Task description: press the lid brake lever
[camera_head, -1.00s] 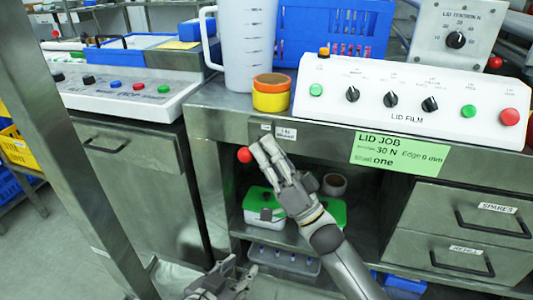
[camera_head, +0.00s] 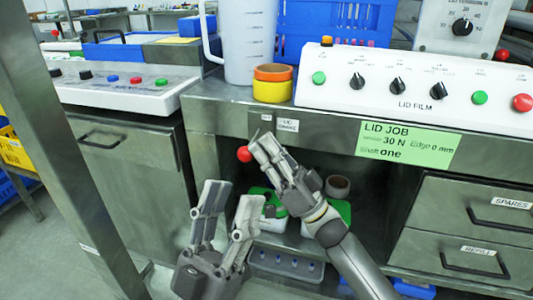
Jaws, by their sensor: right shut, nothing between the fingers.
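The lid brake lever's red ball knob (camera_head: 244,154) sticks out below the front edge of the bench, beneath a small white label (camera_head: 287,125). Its stem is hidden. My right gripper (camera_head: 262,141) is shut and empty, with its fingertips just right of the red knob. I cannot tell whether they touch it. My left gripper (camera_head: 232,193) is lower, with its fingers spread apart and nothing between them, pointing up below the knob.
The white LID FILM panel (camera_head: 415,105) and stacked yellow and orange rolls (camera_head: 272,91) stand on the bench above. A green job card (camera_head: 408,143) hangs on its front. Behind my grippers is a shelf with a green-lidded box (camera_head: 275,209) and a grey tray (camera_head: 287,263).

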